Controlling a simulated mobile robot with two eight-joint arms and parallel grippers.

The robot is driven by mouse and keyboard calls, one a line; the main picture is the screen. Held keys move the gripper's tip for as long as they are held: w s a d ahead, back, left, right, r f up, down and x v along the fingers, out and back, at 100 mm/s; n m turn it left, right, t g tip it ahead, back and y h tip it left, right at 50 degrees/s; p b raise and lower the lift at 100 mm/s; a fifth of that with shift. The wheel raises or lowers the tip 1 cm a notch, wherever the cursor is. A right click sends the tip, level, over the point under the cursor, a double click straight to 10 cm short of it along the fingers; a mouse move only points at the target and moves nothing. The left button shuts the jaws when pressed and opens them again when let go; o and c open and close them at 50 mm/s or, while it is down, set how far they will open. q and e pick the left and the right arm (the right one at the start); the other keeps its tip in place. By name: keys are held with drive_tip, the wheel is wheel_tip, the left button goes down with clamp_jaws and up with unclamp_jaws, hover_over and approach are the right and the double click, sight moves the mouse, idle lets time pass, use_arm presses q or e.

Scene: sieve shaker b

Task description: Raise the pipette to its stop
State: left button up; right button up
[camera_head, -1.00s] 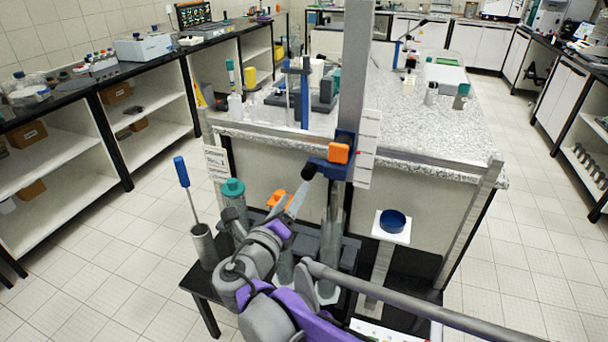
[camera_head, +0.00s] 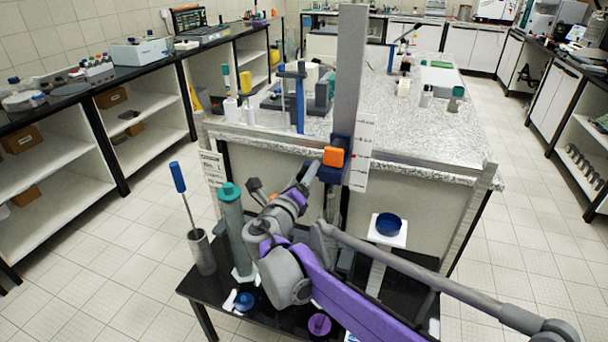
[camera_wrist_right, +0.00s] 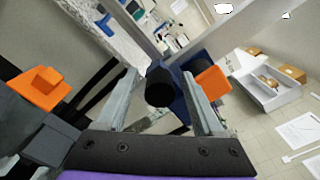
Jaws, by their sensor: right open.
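A tall grey post (camera_head: 352,75) carries a blue carriage (camera_head: 330,174) with an orange block (camera_head: 334,156) on it. A white scale strip (camera_head: 362,152) stands beside the post. I cannot make out the pipette itself apart from this carriage. My right gripper (camera_head: 312,172) is at the carriage's left side. In the right wrist view, its two pale fingers (camera_wrist_right: 160,98) are apart, one on each side of a black knob (camera_wrist_right: 159,86) that sticks out from the blue carriage. Contact with the knob cannot be told. In the head view the knob is hidden. My left gripper is not in view.
Below my right arm is a low black table (camera_head: 215,290) with a teal-capped cylinder (camera_head: 233,235). A metal holder (camera_head: 201,252) with a blue-handled tool is at its left. A blue dish (camera_head: 389,224) on a white plate is right of the post. The speckled bench (camera_head: 425,125) lies behind.

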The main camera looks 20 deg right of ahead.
clamp_jaws()
idle(0.3)
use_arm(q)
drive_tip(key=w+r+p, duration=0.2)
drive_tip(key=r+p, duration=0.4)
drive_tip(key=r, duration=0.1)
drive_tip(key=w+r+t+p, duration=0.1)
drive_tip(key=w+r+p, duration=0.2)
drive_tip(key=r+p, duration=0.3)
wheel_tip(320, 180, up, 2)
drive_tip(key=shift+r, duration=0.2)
use_arm(e)
wheel_tip(320, 180, up, 24)
drive_tip(key=shift+r, duration=0.2)
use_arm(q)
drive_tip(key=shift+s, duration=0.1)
use_arm(e)
unclamp_jaws()
